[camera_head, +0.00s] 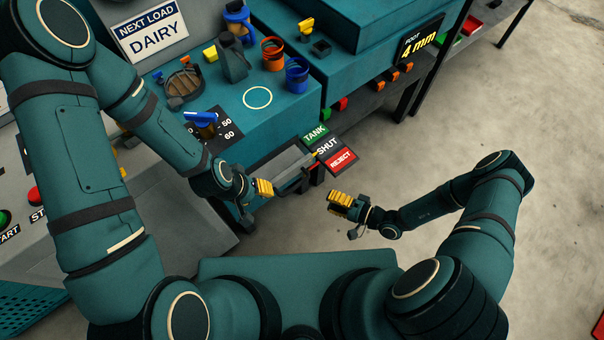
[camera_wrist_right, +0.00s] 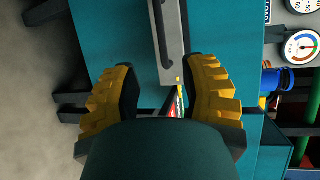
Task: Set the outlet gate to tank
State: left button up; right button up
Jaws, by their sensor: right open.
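The outlet gate's label plate carries a green TANK panel (camera_head: 315,134), a dark SHUT panel (camera_head: 327,147) and a red REJECT panel (camera_head: 340,161). A grey outlet part (camera_head: 283,168) lies left of the plate, and a small yellow mark beside it sits near SHUT. My right gripper (camera_head: 341,203) is open and empty, below the REJECT panel in the head view. In the right wrist view its yellow fingers (camera_wrist_right: 160,95) stand apart, with a grey bar (camera_wrist_right: 172,45) ahead between them. The plate shows only as a sliver there. My left gripper (camera_head: 262,188) is near the outlet; its opening is unclear.
The teal machine top (camera_head: 225,120) holds several coloured containers and a blue-handled dial (camera_head: 203,122). A 4 mm display (camera_head: 421,39) is at upper right. Open concrete floor (camera_head: 530,110) lies to the right. A pressure gauge (camera_wrist_right: 301,46) shows in the wrist view.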

aim_at(296, 185)
jog(key=b+x, duration=0.1)
jog(key=x, duration=1.2)
jog(key=shift+w+a, duration=0.2)
jog(key=shift+w, duration=0.15)
grip_shut()
